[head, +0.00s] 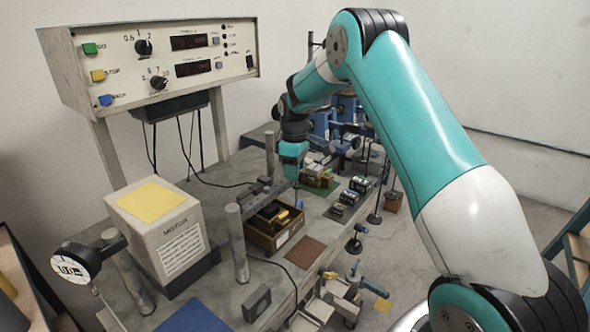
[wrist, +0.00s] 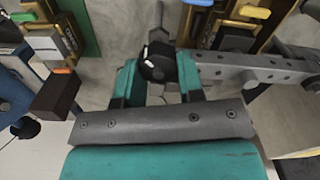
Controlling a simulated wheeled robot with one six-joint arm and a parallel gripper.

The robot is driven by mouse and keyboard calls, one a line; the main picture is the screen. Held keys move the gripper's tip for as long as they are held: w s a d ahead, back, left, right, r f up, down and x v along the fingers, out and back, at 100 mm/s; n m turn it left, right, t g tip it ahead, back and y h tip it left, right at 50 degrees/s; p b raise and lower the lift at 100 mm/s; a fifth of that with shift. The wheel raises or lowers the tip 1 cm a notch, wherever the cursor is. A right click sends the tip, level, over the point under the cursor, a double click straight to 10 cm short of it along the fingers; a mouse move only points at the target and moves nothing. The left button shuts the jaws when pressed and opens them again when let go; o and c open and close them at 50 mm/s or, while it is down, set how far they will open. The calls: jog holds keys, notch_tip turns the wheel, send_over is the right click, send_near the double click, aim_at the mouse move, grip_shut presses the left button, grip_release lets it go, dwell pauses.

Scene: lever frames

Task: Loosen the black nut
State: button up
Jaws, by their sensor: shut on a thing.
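The black nut (wrist: 157,64) shows in the wrist view as a dark round knob on a grey rod (wrist: 158,32). My gripper (wrist: 158,72) has its two teal fingers on either side of the nut and is shut on it. In the head view my gripper (head: 292,172) is down among the fixtures on the bench, near the grey bar and posts. The nut cannot be made out there. Whether the nut has turned on its rod cannot be told.
A grey bar with holes (wrist: 262,70) runs right from beside the nut. Grey posts (head: 235,242) and a wooden tray (head: 262,236) stand close to my gripper. A beige motor box (head: 155,225) is at the left, below a control panel (head: 155,58). Several small parts crowd the bench.

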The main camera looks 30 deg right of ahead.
jog(key=shift+r, duration=0.1)
jog(key=o, duration=0.9)
jog(key=shift+o, duration=0.2)
notch_tip(320, 180, up, 17)
jog(key=b, duration=0.3)
jog(key=shift+r, duration=0.15)
